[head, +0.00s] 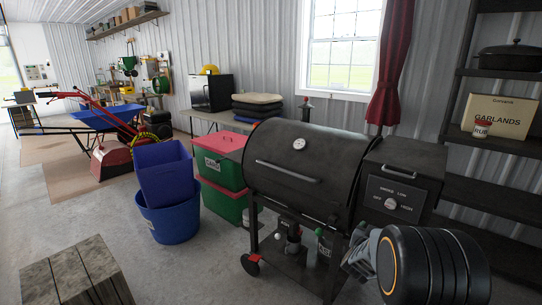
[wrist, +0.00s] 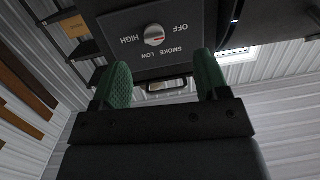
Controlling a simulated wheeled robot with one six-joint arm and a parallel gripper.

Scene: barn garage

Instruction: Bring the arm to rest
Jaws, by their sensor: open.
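My gripper (wrist: 162,82) shows in the wrist view with its two green fingers spread apart. Nothing is held between them. Beyond the fingers is the dark control box (wrist: 150,35) of a smoker grill, upside down in this view, with a round knob (wrist: 154,35) and a metal handle (wrist: 168,87). In the head view, the black barrel grill (head: 292,165) stands in front of me. Its control box (head: 396,190) is at its right end. My dark arm covers the lower right; I cannot clearly make out the fingers there.
A shelf rack (head: 470,128) with a Garlands box (head: 498,118) stands at the right. Left of the grill are green bins with red lids (head: 220,142) and blue tubs (head: 165,175). A wooden crate (head: 75,272) is at front left. Concrete floor (head: 185,275) is clear between crate and grill.

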